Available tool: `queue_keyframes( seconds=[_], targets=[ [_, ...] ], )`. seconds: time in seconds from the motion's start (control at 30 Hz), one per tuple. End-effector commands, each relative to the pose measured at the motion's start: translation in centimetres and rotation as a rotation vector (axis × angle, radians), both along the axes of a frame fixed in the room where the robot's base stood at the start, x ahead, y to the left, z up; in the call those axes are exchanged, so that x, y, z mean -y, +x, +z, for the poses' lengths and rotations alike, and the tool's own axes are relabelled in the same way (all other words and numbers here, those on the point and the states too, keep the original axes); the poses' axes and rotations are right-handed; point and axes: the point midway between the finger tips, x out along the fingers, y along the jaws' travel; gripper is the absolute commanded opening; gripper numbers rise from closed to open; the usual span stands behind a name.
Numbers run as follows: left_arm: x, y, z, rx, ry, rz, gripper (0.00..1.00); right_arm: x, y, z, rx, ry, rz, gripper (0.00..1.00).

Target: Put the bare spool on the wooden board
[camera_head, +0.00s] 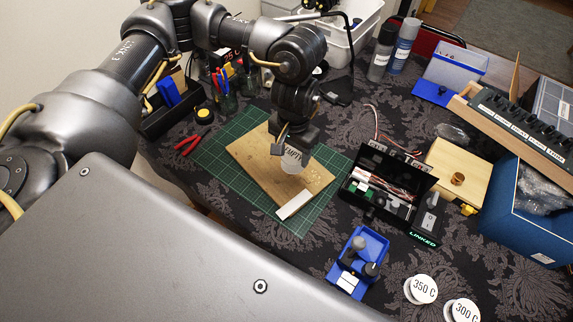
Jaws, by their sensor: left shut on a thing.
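The wooden board (248,165) lies flat on a green cutting mat (218,160) in the middle of the table. My left gripper (290,146) points down over the right part of the board. It is shut on a pale, partly see-through round piece, which looks like the bare spool (293,164), with dark lettering on its upper side. The spool is upright over the board. I cannot tell whether it touches the wood. The fingers hide part of it. My right gripper is not in view.
A white strip (296,205) lies at the board's front edge. An open black case (386,187) stands to the right. A blue tray (357,262) and white discs marked 350 C (421,289) and 300 C (462,311) are nearer. Red pliers (193,141) lie left of the mat.

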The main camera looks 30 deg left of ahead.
Motion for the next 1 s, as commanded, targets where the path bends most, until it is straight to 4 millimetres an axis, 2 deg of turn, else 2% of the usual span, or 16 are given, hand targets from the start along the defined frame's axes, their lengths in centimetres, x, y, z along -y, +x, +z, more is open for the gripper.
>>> queue_keyframes(
  seconds=[0.03, 0.1, 0.3, 0.57, 0.8, 1.0],
  targets=[
    [-0.5, 0.5, -1.0, -0.001, -0.001, 0.008, 0.37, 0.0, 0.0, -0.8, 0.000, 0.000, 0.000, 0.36],
    [-1.3, 1.1, -2.0, -0.005, 0.000, 0.010, 0.37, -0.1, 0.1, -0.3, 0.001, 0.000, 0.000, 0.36],
    [-2.7, 2.8, -4.7, -0.003, -0.001, 0.005, 0.37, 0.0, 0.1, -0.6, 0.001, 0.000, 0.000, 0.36],
    [-3.2, 3.4, -5.4, 0.001, -0.001, 0.001, 0.37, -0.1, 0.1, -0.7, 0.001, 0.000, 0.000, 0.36],
    [-3.6, 3.6, -8.4, -0.004, 0.000, 0.003, 0.37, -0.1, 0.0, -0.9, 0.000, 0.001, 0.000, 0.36],
    [-3.5, 3.7, -9.1, 0.000, 0.000, 0.001, 0.37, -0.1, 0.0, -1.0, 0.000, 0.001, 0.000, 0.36]
  ],
)
